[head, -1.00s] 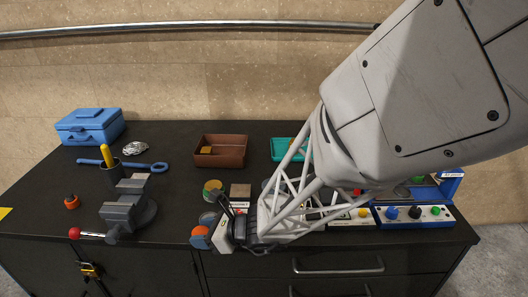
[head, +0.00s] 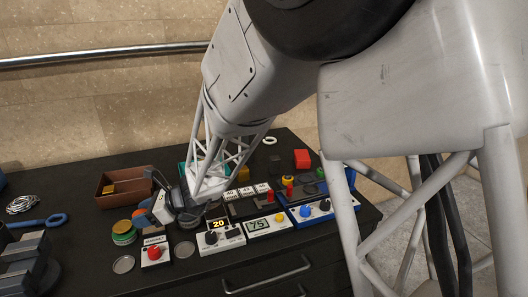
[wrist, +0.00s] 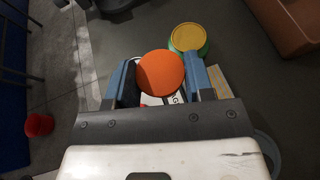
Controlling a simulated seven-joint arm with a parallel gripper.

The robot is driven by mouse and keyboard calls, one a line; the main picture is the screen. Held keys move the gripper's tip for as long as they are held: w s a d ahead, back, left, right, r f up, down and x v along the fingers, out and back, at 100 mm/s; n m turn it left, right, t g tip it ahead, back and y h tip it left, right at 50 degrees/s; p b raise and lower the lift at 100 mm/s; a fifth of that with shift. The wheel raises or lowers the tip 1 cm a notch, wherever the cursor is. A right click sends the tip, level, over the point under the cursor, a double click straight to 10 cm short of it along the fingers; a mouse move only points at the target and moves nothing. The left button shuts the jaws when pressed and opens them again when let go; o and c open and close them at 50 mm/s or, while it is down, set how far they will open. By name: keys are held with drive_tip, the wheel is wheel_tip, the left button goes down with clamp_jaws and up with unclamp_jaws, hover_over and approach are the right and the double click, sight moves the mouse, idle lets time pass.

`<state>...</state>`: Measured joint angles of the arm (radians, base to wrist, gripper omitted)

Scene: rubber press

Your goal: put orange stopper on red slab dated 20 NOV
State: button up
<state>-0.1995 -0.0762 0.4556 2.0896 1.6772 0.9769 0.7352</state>
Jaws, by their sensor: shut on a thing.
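My gripper (head: 148,210) is shut on the orange stopper and holds it above the bench. In the wrist view the stopper (wrist: 161,73) shows as a round orange disc between the two fingers (wrist: 162,82). In the head view only a small part of its edge shows, as the gripper partly covers it. A red block (head: 303,158) lies far at the back right of the bench, well away from my gripper. It may be the red slab; no date is readable on it.
A green stack with a yellow top (head: 123,230) stands beside my gripper. A brown tray (head: 112,190) is behind. A red-button box (head: 154,252), a 20 display box (head: 220,237) and a blue control panel (head: 318,211) line the front. Flat grey discs (head: 123,264) lie near the edge.

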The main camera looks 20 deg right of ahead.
drive_tip(key=w+d+r, duration=0.3)
drive_tip(key=w+d, duration=0.7)
drive_tip(key=w, duration=0.2)
wheel_tip(320, 180, up, 2)
drive_tip(key=m+t, duration=0.2)
hover_over(304, 154)
drive_tip(key=shift+s+r+h, duration=0.2)
drive_tip(key=shift+h, duration=0.2)
drive_tip(key=shift+f+n, duration=0.1)
drive_tip(key=shift+n, duration=0.2)
drive_tip(key=shift+f, duration=2.45)
drive_tip(key=shift+f, duration=0.1)
drive_tip(key=shift+f, duration=2.4)
